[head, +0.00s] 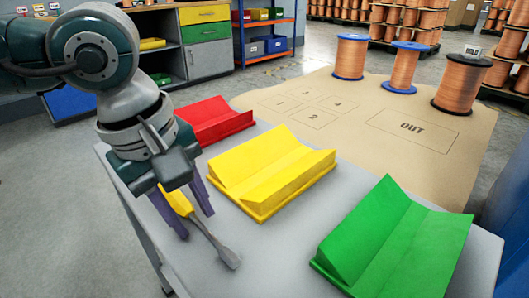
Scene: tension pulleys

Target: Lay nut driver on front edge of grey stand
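The nut driver has a yellow handle (179,202) and a grey shaft that runs down and right to a wide end on the grey stand (300,262). It lies near the stand's front left edge. My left gripper (197,226) points down over the handle, with one purple finger on each side. The fingers are apart, with a gap showing between the handle and the right-hand finger, so it looks open around the handle. The gripper body hides the handle's upper end. My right gripper is not in view.
Red (213,121), yellow (272,172) and green (392,240) V-shaped cradles sit empty on the stand. Behind is a brown floor mat (345,135) marked OUT, with copper spools (404,68) at its far side. Shelves and drawers stand at the back left.

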